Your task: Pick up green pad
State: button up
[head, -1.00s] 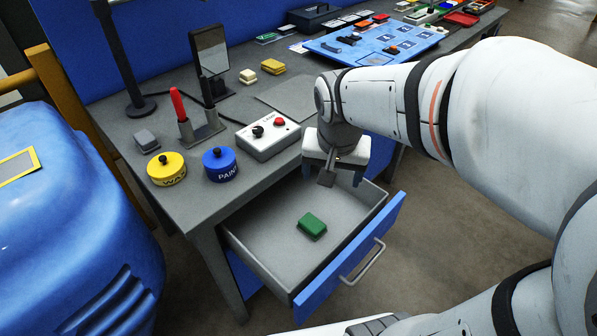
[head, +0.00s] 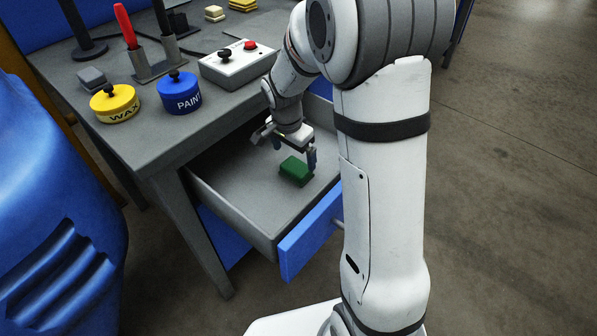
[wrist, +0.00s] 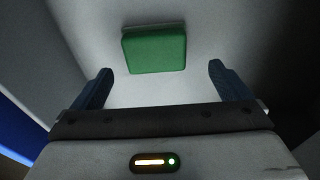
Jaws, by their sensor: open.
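The green pad (head: 296,171) lies flat on the floor of the open drawer (head: 235,205). In the wrist view the pad (wrist: 154,50) sits ahead of my fingertips, roughly centred between them and a little left. My gripper (head: 293,158) is open and points down into the drawer, just above and beside the pad. In the wrist view my gripper (wrist: 160,80) shows two blue fingers apart with nothing between them. No contact with the pad shows.
The drawer's blue front panel (head: 308,238) and grey side walls surround the pad. On the bench above stand a yellow wax tin (head: 115,104), a blue paint tin (head: 179,93) and a control box (head: 238,64). A blue rounded body (head: 55,200) stands at left.

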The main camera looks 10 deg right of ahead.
aim_at(296, 166)
jog(key=f, duration=0.3)
jog(key=f+b, duration=0.1)
jog(key=shift+s+d+f, duration=0.1)
jog(key=shift+d+f, duration=0.15)
jog(key=shift+f, duration=0.1)
jog(key=c, duration=1.1)
jog(key=shift+r, duration=0.1)
notch_tip(296, 166, up, 10)
jog(key=shift+f+p, duration=0.1)
jog(key=shift+p, duration=1.05)
